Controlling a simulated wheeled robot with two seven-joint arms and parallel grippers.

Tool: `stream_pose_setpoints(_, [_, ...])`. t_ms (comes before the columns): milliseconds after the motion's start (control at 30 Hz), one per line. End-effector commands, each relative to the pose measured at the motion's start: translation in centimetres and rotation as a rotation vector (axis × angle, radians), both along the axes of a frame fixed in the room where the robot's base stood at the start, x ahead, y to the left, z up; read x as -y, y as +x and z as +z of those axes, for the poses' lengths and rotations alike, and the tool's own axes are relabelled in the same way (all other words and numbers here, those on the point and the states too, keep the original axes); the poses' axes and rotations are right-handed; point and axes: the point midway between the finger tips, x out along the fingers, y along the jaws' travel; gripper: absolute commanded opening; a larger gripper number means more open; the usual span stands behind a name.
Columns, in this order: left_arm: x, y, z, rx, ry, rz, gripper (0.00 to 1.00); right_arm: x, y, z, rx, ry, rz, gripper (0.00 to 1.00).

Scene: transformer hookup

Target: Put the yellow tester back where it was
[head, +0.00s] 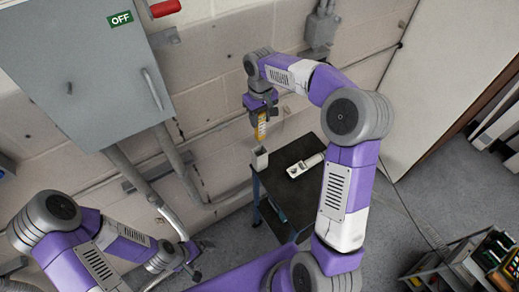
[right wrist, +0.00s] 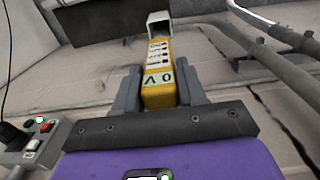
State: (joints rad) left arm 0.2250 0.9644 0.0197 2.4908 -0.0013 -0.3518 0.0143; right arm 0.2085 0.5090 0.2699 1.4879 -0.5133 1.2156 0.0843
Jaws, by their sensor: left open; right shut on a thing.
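The yellow tester (head: 261,129) hangs tip down from my right gripper (head: 261,111), above the small table. In the right wrist view, the tester (right wrist: 158,88) sits between both fingers of the gripper (right wrist: 158,95), with its marked yellow end toward the camera. A small grey open-topped holder (head: 260,160) stands on the table's left edge. In the head view the tester's lower end is just above this holder, with a small gap. The holder (right wrist: 158,18) shows beyond the tester's far end in the right wrist view. My left gripper (head: 192,262) is open and empty at lower left.
A white handheld device (head: 305,165) lies on the dark table (head: 290,200), right of the holder. Conduits run along the wall. A tool cart (head: 470,262) stands at lower right.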

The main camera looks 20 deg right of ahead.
Motion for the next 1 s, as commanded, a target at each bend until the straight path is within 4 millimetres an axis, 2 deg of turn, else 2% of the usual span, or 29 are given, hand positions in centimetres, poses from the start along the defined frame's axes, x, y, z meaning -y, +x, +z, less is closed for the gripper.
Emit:
stream_pose_setpoints(33, [0.0,0.0,-0.1,0.0,0.0,0.0,1.0,0.0,-0.1,-1.7,-0.006,0.001,0.0,0.1])
stream_pose_setpoints(100, [0.0,0.0,-0.1,0.0,0.0,0.0,1.0,0.0,-0.1,-3.6,-0.006,0.0,0.0,0.1])
stream_pose_setpoints(300, [0.0,0.0,-0.1,0.0,0.0,0.0,1.0,-0.1,-0.1,-8.1,-0.003,0.0,0.001,0.1])
stream_pose_setpoints(567, [0.0,0.0,-0.1,0.0,0.0,0.0,1.0,0.0,0.0,-10.2,-0.001,-0.002,-0.001,0.1])
stream_pose_setpoints(833, [0.0,0.0,0.0,0.0,0.0,0.0,1.0,0.0,0.0,-14.0,-0.002,-0.001,0.0,0.1])
stream_pose_setpoints(1000, [0.0,0.0,0.0,0.0,0.0,0.0,1.0,0.0,0.0,-14.3,0.001,-0.002,-0.001,0.1])
